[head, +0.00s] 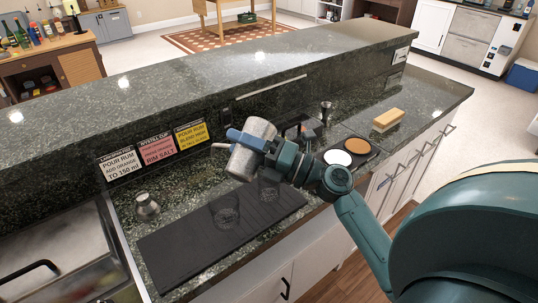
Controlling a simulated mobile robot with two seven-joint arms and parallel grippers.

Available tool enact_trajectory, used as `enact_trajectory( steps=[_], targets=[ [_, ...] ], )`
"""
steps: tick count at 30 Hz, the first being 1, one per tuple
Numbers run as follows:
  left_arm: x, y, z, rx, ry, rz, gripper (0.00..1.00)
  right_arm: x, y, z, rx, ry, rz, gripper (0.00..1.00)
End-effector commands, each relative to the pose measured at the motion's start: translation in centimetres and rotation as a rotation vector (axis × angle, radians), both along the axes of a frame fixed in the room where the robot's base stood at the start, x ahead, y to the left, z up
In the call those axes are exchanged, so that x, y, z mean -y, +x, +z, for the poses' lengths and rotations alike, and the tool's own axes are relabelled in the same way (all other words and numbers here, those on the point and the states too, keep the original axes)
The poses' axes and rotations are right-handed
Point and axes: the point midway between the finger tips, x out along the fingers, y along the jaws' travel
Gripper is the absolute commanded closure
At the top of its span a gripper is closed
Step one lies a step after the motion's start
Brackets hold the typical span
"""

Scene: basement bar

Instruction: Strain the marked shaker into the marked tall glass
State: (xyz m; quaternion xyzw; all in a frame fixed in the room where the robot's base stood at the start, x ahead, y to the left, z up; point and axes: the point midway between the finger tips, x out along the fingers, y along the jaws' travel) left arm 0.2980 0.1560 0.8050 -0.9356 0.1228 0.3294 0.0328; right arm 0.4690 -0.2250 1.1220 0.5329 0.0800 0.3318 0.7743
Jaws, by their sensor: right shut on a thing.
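A grey metal shaker (242,164) is in the grasp of my right gripper (232,140), above the back of a dark ribbed mat (180,254). The shaker is tilted. Its mouth and contents cannot be made out. Two clear glasses stand on the mat below: one glass (224,212) at the middle and another glass (269,192) to its right, partly hidden by the shaker and gripper. No mark on the shaker or glasses can be made out. My left gripper is not in view.
A small metal piece (147,207) stands left of the mat. A jigger (326,112), a white dish (337,158), an orange dish (357,147) and a wooden block (388,120) are to the right. Signs (157,145) line the raised ledge behind. The mat's left part is clear.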

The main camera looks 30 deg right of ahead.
Motion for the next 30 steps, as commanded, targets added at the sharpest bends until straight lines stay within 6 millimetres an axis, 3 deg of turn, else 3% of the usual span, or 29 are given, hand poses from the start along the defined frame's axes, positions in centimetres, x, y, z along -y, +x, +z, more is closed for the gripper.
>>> enact_trajectory(
  steps=[30],
  targets=[
    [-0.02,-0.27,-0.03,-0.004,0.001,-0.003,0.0,0.12,0.07,-0.2,-0.048,0.083,0.001,0.79]
  ],
)
